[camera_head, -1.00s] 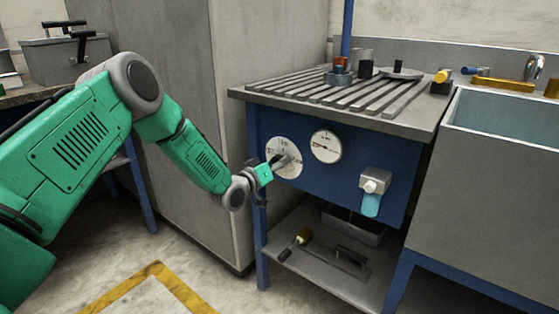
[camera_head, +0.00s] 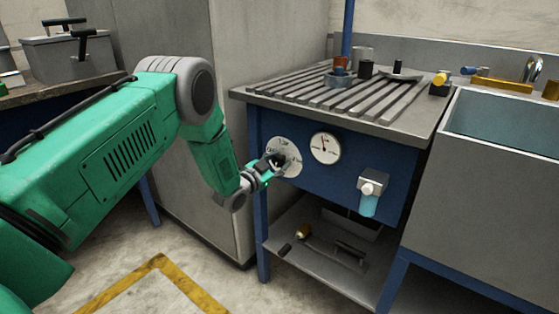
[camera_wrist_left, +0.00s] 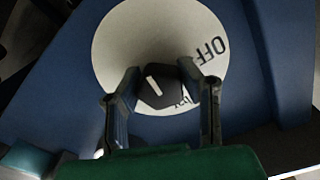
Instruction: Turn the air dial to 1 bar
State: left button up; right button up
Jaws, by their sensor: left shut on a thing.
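The air dial is a round white plate (camera_head: 291,146) on the blue front panel of the workbench. In the left wrist view the plate (camera_wrist_left: 125,42) carries the word "OFF" at its right, and more lettering below is partly hidden. Its dark knob (camera_wrist_left: 160,88) has a white pointer line, tilted slightly. My left gripper (camera_head: 275,160) is shut on the knob, with one finger on each side in the left wrist view (camera_wrist_left: 161,80). A round white pressure gauge (camera_head: 325,148) sits right of the dial, its needle pointing roughly upward. Its scale is too small to read.
A grey filter unit with a light blue bowl (camera_head: 369,190) juts from the panel at right. The slatted bench top (camera_head: 350,92) overhangs the panel, and a lower shelf (camera_head: 318,260) holds tools. A tall grey cabinet (camera_head: 170,60) stands left, a sink (camera_head: 490,170) right.

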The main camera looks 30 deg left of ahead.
pick_arm(q)
jog(key=shift+s+f+m, duration=0.1)
jog(key=shift+f+m, duration=0.15)
jog(key=shift+m, duration=0.65)
jog(key=o, duration=1.2)
jog(key=shift+o, duration=0.2)
jog(key=shift+a, duration=0.1)
jog(key=shift+r, duration=0.1)
jog(key=s+a, duration=0.1)
jog(key=s, duration=1.1)
